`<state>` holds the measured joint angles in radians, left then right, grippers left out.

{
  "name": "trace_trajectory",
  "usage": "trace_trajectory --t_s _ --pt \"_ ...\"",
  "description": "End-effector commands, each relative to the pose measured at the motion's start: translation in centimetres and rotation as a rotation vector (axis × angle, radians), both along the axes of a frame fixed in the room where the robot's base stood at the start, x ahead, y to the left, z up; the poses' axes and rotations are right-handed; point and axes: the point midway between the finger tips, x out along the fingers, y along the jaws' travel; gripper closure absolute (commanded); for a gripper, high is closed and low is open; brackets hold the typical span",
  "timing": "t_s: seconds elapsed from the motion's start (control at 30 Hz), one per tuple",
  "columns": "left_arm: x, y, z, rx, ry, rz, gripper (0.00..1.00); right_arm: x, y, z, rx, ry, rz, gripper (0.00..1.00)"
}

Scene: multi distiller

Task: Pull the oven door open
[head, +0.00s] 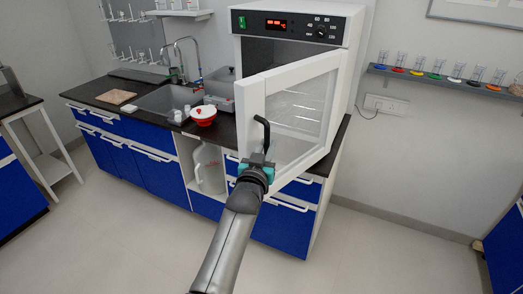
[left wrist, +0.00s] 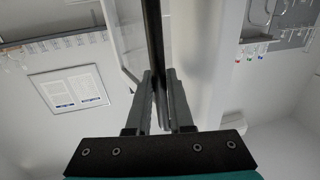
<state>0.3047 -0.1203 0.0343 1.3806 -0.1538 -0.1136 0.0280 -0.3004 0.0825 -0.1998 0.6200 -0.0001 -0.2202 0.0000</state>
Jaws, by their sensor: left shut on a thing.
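The white oven (head: 347,73) stands on the counter with a lit red display on its control panel. Its glass-paned door (head: 301,108) is swung partly open towards me, hinged on the right. A black handle (head: 265,130) is on the door's free left edge. My left gripper (head: 258,162) is shut on the lower part of the handle. In the left wrist view the handle (left wrist: 153,40) runs up from between the gripper's fingers (left wrist: 160,100). My right gripper is in neither view.
A sink (head: 168,98) and a red-and-white bowl (head: 203,115) are on the counter left of the oven. Blue drawers (head: 284,220) are below the door. A shelf with coloured flasks (head: 440,80) is on the right wall. The floor (head: 360,250) at right front is clear.

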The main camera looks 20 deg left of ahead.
Motion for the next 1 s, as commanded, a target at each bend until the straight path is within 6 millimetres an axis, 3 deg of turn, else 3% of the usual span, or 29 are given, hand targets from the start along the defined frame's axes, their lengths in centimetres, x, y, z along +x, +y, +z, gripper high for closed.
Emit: trace_trajectory --t_s 0.5,0.53,0.77,1.0 --pt "0.30 -0.32 0.36 0.000 -0.008 -0.001 1.00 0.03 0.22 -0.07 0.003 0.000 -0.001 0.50" --pt "0.29 -0.32 0.36 0.000 -0.008 -0.001 0.79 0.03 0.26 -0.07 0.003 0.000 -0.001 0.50" --pt "0.26 -0.29 0.22 0.000 -0.005 -0.001 0.53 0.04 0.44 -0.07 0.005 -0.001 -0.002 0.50" --pt "0.23 -0.25 0.11 0.000 -0.003 0.000 0.50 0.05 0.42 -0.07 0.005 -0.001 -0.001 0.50"
